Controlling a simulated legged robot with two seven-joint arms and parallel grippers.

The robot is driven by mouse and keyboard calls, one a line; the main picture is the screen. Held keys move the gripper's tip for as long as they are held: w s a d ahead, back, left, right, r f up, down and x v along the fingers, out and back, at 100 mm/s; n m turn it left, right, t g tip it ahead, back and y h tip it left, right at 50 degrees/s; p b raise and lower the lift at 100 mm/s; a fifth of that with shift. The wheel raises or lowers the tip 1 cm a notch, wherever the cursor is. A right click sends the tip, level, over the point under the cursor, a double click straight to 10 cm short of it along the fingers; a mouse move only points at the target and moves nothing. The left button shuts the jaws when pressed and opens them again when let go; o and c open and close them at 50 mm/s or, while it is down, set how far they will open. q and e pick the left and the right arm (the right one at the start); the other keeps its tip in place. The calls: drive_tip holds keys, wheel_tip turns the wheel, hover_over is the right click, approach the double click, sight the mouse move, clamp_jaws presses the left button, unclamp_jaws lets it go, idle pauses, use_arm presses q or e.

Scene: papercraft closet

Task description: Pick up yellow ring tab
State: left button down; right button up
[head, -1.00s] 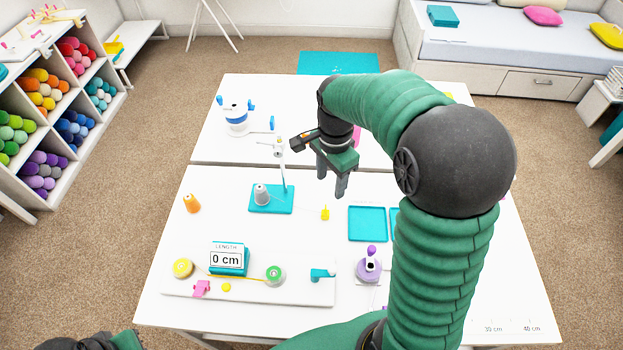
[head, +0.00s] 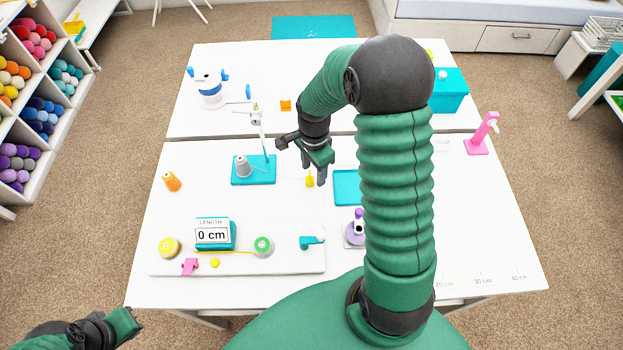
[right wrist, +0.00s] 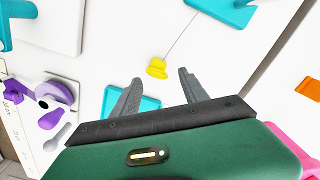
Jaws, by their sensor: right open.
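The small yellow ring tab (head: 309,181) hangs or lies at the end of a thin thread, right of the teal stand (head: 262,172) with its grey cone. In the right wrist view the tab (right wrist: 157,67) shows just beyond the gap between my fingers. My right gripper (head: 315,182) is open and empty, pointing down close to the tab. It also shows in the right wrist view (right wrist: 160,78). I cannot tell the exact height between fingers and tab. Part of my left arm and gripper (head: 124,325) shows at the lower left; its fingers are not clear.
A teal tray (head: 346,188) lies just right, partly hidden by my arm. A purple device (head: 356,232) stands nearer. The white length board (head: 285,262) lies in front. An orange cone (head: 172,182) stands at left. Clear table surrounds the tab's near side.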

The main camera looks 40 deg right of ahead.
drive_tip(key=shift+a+f, duration=0.25)
drive_tip(key=shift+f, duration=0.4)
drive_tip(key=shift+w+a+f, duration=0.1)
drive_tip(key=shift+a, duration=0.15)
drive_tip(key=shift+d, duration=0.3)
drive_tip(key=c, duration=1)
clamp_jaws()
drive_tip(key=shift+a, duration=0.15)
